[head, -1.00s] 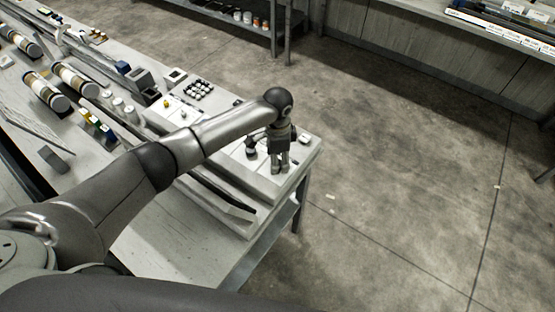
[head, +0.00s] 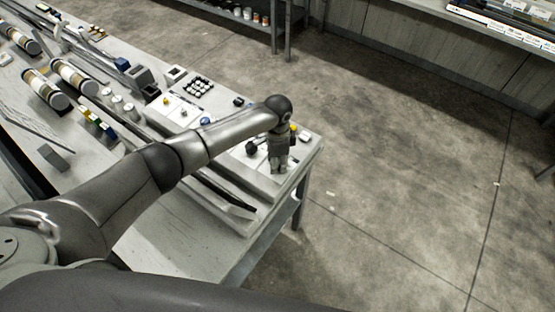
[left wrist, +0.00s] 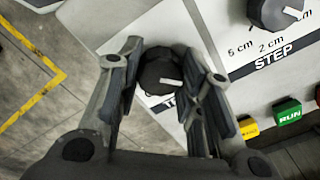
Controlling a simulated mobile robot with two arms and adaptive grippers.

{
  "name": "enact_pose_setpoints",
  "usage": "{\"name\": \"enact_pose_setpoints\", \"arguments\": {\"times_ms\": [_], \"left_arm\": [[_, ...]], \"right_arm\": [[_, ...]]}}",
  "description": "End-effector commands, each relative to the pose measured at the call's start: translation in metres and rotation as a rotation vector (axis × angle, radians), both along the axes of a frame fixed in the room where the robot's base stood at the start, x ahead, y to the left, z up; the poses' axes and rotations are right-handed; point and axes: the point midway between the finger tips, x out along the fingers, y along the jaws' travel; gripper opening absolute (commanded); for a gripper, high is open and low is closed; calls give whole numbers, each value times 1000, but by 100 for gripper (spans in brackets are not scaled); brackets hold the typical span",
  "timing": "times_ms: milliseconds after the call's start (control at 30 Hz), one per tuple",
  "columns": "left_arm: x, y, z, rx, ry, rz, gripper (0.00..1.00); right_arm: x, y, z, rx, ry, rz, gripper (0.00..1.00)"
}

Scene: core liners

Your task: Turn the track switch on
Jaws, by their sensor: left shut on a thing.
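My left gripper (head: 279,166) points down at the near right corner of the white control panel (head: 262,180). In the left wrist view my left gripper (left wrist: 158,62) has its fingers on both sides of a dark round knob (left wrist: 160,75) with a white pointer mark, shut on it. The pointer lies roughly across the picture. The knob's label is mostly covered by the fingers, so I cannot read it fully. My right gripper is not in view.
A second dark knob (left wrist: 276,12) above the word STEP sits to the right in the left wrist view. A yellow button (left wrist: 248,128) and a green RUN button (left wrist: 287,113) are close to the right finger. Open floor (head: 400,180) lies right of the table.

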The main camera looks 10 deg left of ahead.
Motion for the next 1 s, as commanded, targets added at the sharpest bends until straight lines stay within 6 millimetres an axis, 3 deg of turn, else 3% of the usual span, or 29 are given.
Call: {"name": "enact_pose_setpoints", "arguments": {"times_ms": [433, 1000], "left_arm": [[1, -1, 1, -2, -2, -126, 10], [1, -1, 1, -4, -5, -641, 10]], "right_arm": [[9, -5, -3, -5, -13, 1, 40], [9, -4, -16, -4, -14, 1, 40]]}}
